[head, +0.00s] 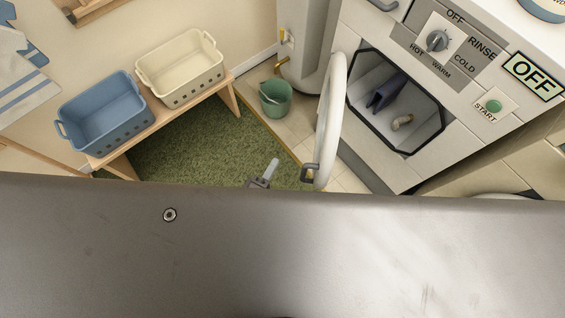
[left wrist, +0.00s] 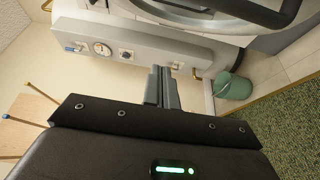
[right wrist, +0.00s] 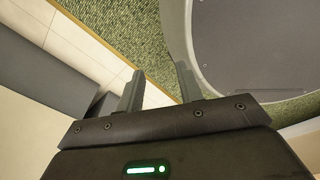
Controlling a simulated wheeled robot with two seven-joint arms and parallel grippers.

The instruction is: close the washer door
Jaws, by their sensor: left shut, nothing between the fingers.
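The white washer (head: 465,85) stands at the right of the head view. Its round white door (head: 332,115) hangs wide open, nearly edge-on, with a grey handle (head: 311,173) at its near end. Dark and tan items lie inside the square opening. My left gripper (head: 268,170) is left of the door, apart from it, shut and empty. Its fingers also show together in the left wrist view (left wrist: 162,86), below the dark handle bar (left wrist: 265,12).
A green bucket (head: 275,98) stands on the tiles behind the door. A wooden bench (head: 190,105) carries a blue basket (head: 105,112) and a cream basket (head: 182,70). Green carpet (head: 200,145) covers the floor left of the door. My own grey body hides the lower head view.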

